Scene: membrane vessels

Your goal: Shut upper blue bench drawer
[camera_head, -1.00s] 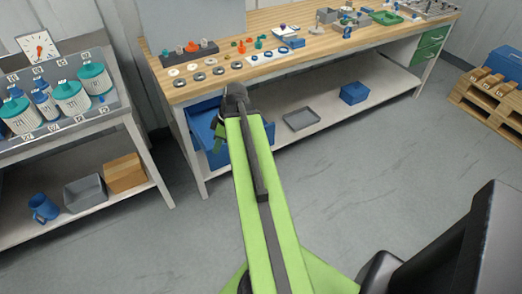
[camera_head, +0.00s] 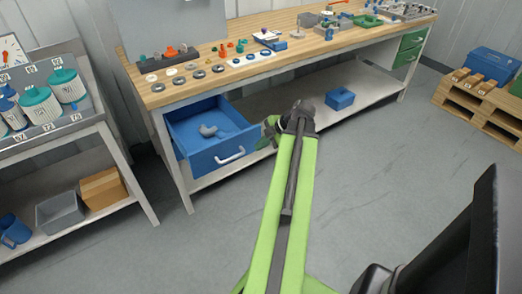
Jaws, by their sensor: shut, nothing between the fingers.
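The blue bench drawer (camera_head: 217,153) is pulled out under the left end of the wooden workbench. Its front has a pale handle (camera_head: 230,157), and a grey curved object (camera_head: 209,131) lies inside. My gripper (camera_head: 267,137) is at the end of my green arm, just right of the drawer's front corner. It looks small and partly hidden by the arm's wrist, and it is shut with nothing held. Whether it touches the drawer cannot be told. A second blue drawer below is not clearly visible.
The workbench (camera_head: 290,52) carries rings, fittings and trays. A blue box (camera_head: 340,98) sits on its lower shelf. A shelf unit with white-and-teal vessels (camera_head: 66,86) stands at left. A pallet (camera_head: 480,100) is at right. The grey floor in front is clear.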

